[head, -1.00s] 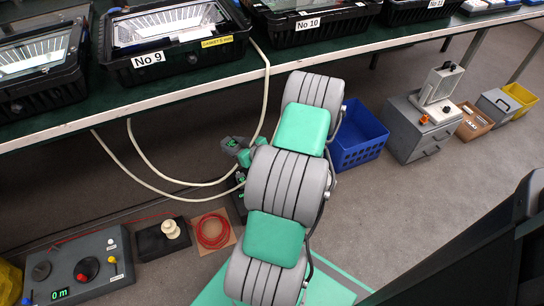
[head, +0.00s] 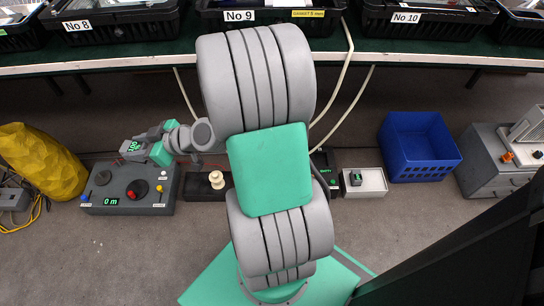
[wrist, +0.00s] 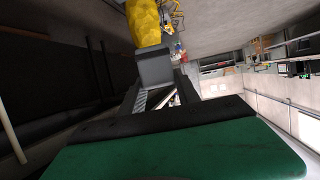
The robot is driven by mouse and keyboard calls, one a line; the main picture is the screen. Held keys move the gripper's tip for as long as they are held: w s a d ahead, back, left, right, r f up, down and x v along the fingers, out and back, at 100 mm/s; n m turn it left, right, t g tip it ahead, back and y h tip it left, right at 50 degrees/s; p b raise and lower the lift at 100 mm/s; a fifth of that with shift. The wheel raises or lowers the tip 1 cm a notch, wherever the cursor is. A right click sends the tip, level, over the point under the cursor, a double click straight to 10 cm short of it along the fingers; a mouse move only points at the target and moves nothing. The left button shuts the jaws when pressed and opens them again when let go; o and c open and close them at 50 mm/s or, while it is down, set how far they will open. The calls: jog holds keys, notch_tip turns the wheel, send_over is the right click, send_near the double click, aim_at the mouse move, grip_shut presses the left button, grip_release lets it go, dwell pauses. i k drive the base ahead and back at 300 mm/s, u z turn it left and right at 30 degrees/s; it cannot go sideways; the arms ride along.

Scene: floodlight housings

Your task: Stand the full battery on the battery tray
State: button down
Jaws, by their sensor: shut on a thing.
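My gripper (head: 146,147) is shut on a small grey block with a dark, green-lit display, which I take to be the full battery (head: 132,147). It is held at the left, above the back of the grey control console. In the wrist view the grey block (wrist: 155,68) shows between the fingers; its display is hidden there. A black piece with green lettering (head: 323,168) stands partly hidden behind my arm. Beside it a pale tray (head: 376,184) holds a small dark item with a green display (head: 356,178). I cannot tell which is the battery tray.
The grey console (head: 150,200) with knobs lies below my gripper, with a yellow bag (head: 40,160) to its left. A dark block with a cream knob (head: 217,182) is to its right. A blue crate (head: 418,147) stands farther right. The bench (head: 130,62) with floodlights overhangs behind.

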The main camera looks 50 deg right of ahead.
aim_at(374, 179)
jog(key=u, duration=0.55)
jog(key=k, duration=0.85)
jog(key=z, duration=1.65)
